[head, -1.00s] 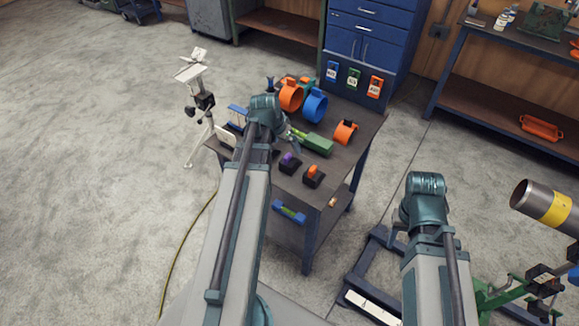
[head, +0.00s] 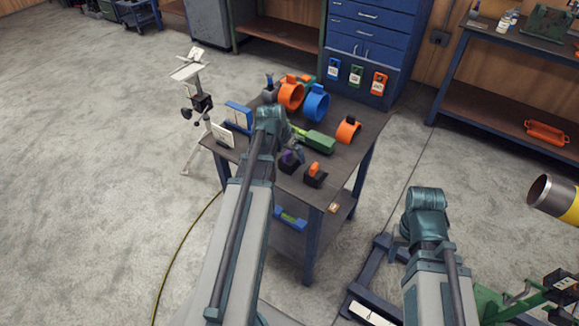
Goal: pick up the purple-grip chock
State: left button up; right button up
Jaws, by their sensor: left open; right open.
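The purple-grip chock (head: 288,161) is a dark block with a purple grip on the near part of the cart top, just right of my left forearm. My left gripper (head: 295,147) shows only in part past the teal wrist. It is open, close above and behind the purple grip in the picture; I cannot tell whether it touches the chock. An orange-grip chock (head: 315,175) sits just to the right. My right arm ends in a teal wrist joint at lower right, away from the cart; its gripper is hidden.
The cart top (head: 345,158) also holds a green tool (head: 318,141), an orange ring clamp (head: 290,94), a blue one (head: 316,103) and a smaller orange one (head: 347,130). A pipe (head: 553,196) and green stand are at right. A white tripod (head: 196,100) stands left.

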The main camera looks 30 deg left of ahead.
pick_arm(q)
jog(key=b+x, duration=0.1)
jog(key=x, duration=0.2)
jog(key=shift+s+b, duration=0.1)
jog(key=shift+b, duration=0.25)
jog(key=shift+r, duration=0.1)
pick_arm(e)
notch_tip(320, 180, down, 2)
jog(key=shift+f, duration=0.25)
pick_arm(q)
grip_shut()
